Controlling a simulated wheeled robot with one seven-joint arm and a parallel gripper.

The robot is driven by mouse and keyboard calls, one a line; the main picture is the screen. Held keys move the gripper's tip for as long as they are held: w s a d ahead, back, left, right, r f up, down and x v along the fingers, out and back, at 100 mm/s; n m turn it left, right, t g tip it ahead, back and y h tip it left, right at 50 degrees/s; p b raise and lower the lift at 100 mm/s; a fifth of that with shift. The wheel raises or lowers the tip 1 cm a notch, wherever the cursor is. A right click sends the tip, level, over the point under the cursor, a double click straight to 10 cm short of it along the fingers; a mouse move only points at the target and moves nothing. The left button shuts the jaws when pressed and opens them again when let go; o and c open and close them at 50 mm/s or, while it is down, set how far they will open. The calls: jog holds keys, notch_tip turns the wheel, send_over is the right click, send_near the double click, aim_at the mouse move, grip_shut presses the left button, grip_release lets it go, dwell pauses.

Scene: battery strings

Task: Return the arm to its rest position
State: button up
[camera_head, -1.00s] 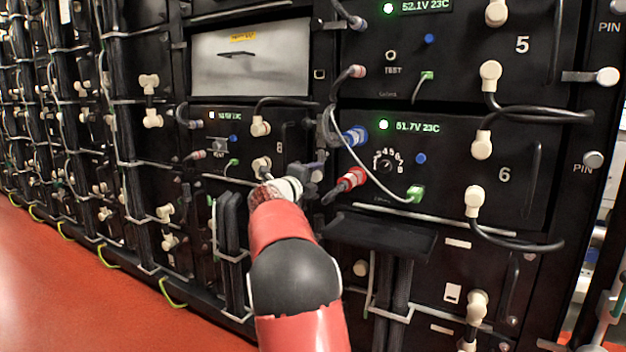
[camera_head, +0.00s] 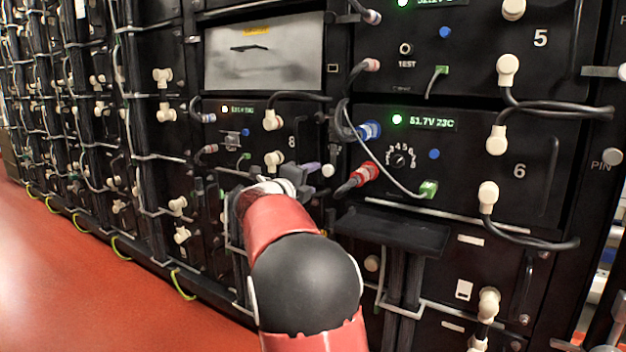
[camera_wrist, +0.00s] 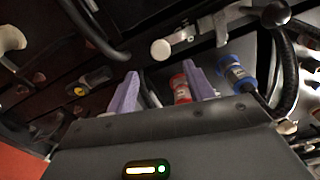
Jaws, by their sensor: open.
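My red and black arm reaches up from the bottom of the head view toward the battery rack. My gripper (camera_head: 312,180) is in front of the rack, left of the red connector (camera_head: 364,174) on module 6. In the wrist view, my gripper (camera_wrist: 158,92) has its two purple fingers spread apart with nothing held. The red connector (camera_wrist: 181,88) shows behind and between the fingers, near the right one. The blue connector (camera_wrist: 236,75) is just right of the right finger. From the head view I cannot tell how far the fingers are from the rack.
A black shelf (camera_head: 395,231) juts out below module 6. Black cables (camera_head: 545,108) loop out at the right. Cream plugs (camera_head: 496,140) stick out of the module fronts. A grey panel (camera_head: 262,60) is at upper left. Open red floor (camera_head: 75,265) lies at left.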

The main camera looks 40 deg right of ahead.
dwell(0.4)
jog(key=a+r+n+t+y+p, duration=0.2)
jog(key=a+r+n+t+y, duration=0.2)
jog(key=a+n, duration=0.25)
jog(key=a+r+n+t+y+p, duration=0.2)
jog(key=a+r+n+t+y, duration=0.3)
jog(key=a, duration=0.3)
jog(key=s+a+f+n+y+p, duration=0.25)
jog(key=s+a+n+y, duration=0.35)
jog(key=a+n, duration=0.4)
jog(key=s+a+f+n+g+y+p, duration=0.1)
jog(key=s+a+f+n+g, duration=0.15)
jog(key=s+a, duration=0.2)
jog(key=s+a+f+n+g+y+p, duration=0.1)
jog(key=s+a+f+n+g+y, duration=0.1)
jog(key=s+a+n, duration=0.3)
jog(key=s+f+n+g+p, duration=0.1)
jog(key=s+f+g, duration=0.1)
jog(key=s, duration=0.4)
jog(key=s+d+f+n+g+h+p, duration=0.1)
jog(key=s+f+n, duration=0.1)
jog(key=s+f, duration=0.2)
jog(key=s+d+f+n+g+p, duration=0.1)
jog(key=s+f, duration=0.3)
jog(key=s, duration=0.5)
jog(key=shift+n+g, duration=0.5)
jog(key=shift+g, duration=0.35)
jog(key=shift+w, duration=0.15)
